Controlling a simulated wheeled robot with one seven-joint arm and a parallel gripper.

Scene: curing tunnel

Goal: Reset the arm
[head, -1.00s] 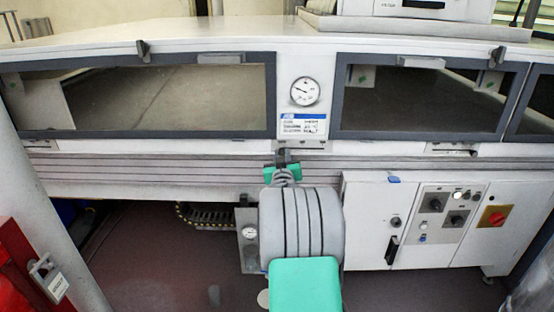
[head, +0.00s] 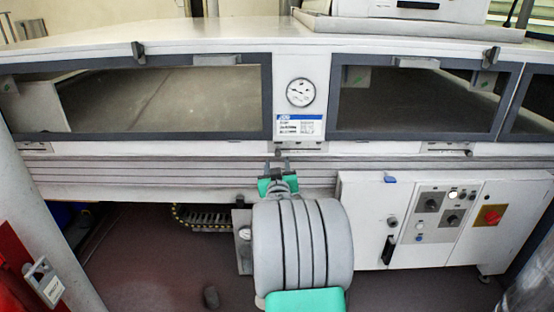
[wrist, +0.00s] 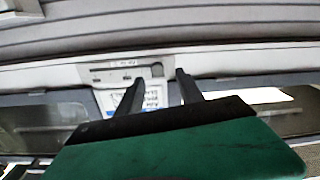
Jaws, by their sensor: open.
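My gripper (head: 278,165) is at the middle of the head view, in front of the ribbed grey front band of the curing tunnel (head: 110,172). It points at the tunnel, just below the label under the round gauge (head: 300,92). In the wrist view my gripper (wrist: 158,82) shows two dark fingers set apart, with nothing between them. Beyond the fingers is a blurred white label (wrist: 150,95) on the tunnel front. I cannot tell how close the fingertips are to the tunnel.
Framed windows (head: 170,98) lie left and right of the gauge. A white control cabinet (head: 360,225) with knobs and a red switch (head: 492,215) stands at lower right. A pale post (head: 40,215) and a red panel with a padlock (head: 46,283) are at left. Dark floor shows below.

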